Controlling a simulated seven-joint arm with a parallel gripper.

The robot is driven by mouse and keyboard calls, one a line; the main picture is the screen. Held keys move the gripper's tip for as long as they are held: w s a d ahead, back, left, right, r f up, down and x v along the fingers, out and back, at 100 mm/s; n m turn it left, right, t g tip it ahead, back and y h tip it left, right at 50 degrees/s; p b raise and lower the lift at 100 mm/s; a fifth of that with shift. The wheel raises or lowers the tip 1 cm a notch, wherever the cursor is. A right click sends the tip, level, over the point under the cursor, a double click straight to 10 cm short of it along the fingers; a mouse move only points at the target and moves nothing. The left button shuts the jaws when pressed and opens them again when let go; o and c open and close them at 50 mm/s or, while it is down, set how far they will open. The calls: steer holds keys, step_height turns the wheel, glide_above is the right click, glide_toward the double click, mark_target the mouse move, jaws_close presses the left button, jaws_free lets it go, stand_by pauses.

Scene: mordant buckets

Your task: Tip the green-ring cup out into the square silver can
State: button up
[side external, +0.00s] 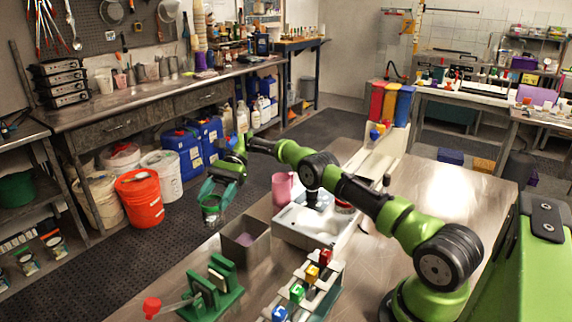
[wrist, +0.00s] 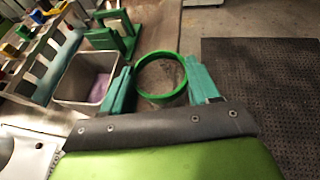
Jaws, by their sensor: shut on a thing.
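The green-ring cup (wrist: 160,98) is between my gripper's fingers. In the side external view the cup (side external: 211,211) hangs upright or nearly so, beyond the table's far edge and a little above the can. My gripper (side external: 212,193) is shut on it, with a teal finger on each side. The square silver can (side external: 240,249) stands on the table just right of and below the cup, its mouth open. In the wrist view the can (wrist: 70,95) is left of the cup and shows a pale purple patch inside. The cup's contents are not clear.
A green stand (side external: 222,283) with a red-tipped tool (side external: 153,307) is in front of the can. A rack with coloured numbered blocks (side external: 297,293) is to its right. Orange bucket (side external: 140,197) on the floor.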

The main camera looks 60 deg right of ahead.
steer(key=r, duration=0.2)
steer(key=t, duration=0.1)
steer(key=shift+a+r+m, duration=0.25)
steer(key=shift+r+m, duration=0.15)
steer(key=s+r+m+t+h, duration=0.2)
steer(key=s+r+m+t, duration=0.6)
steer(key=s, duration=0.6)
step_height(320, 180, up, 3)
steer(key=shift+a+f+m+t+h, duration=0.15)
steer(key=shift+a+m+t+h, duration=0.2)
steer(key=shift+t, duration=0.45)
steer(key=shift+s, duration=0.1)
